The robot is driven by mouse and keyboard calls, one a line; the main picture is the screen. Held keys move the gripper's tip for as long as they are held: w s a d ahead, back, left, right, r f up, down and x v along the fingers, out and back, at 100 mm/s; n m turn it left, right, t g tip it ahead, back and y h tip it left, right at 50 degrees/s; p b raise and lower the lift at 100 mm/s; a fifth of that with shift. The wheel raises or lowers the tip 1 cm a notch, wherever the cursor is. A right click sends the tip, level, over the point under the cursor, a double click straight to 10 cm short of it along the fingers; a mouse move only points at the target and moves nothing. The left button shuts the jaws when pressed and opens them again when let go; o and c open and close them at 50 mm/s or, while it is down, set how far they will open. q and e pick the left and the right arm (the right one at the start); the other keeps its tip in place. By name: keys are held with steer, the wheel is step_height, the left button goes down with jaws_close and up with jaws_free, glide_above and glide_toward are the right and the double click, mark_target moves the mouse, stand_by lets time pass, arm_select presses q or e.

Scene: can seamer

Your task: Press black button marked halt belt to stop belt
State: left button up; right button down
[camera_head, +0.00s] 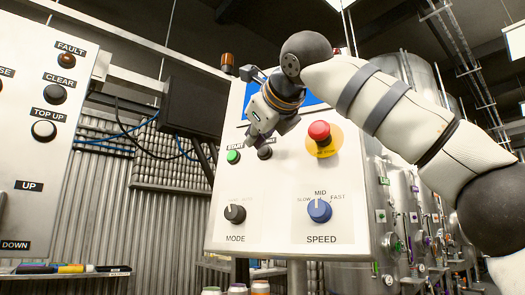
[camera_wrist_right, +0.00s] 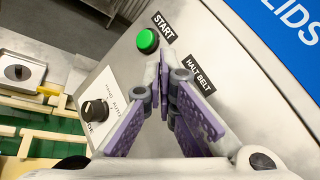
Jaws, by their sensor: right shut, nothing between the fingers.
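The black button (camera_head: 265,153) sits on the white control panel (camera_head: 275,185), right of the green START button (camera_head: 233,156). In the wrist view the HALT BELT label (camera_wrist_right: 200,75) shows right of the fingertips, but the black button is hidden behind the fingers. My right gripper (camera_head: 258,141) is shut and empty, its tips close to the black button; it also shows in the wrist view (camera_wrist_right: 164,68). I cannot tell whether the tips touch the button. The green START button (camera_wrist_right: 147,41) is clear of the fingers. My left gripper is not in view.
A red emergency button (camera_head: 319,131) is right of my gripper. Black MODE (camera_head: 235,213) and blue SPEED (camera_head: 319,210) knobs are below. Another panel (camera_head: 40,130) stands at left. A blue screen (camera_wrist_right: 290,25) lies above the HALT BELT label.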

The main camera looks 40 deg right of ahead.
steer(key=shift+a, duration=0.1)
steer(key=shift+s+a+r, duration=0.15)
steer(key=shift+s+a, duration=0.25)
steer(key=shift+a, duration=0.3)
steer(key=shift+s+a+r, duration=0.15)
steer(key=shift+s+a, duration=0.25)
steer(key=shift+a, duration=0.3)
steer(key=shift+s+a+r, duration=0.15)
steer(key=shift+s+a, duration=0.25)
steer(key=shift+a, duration=0.3)
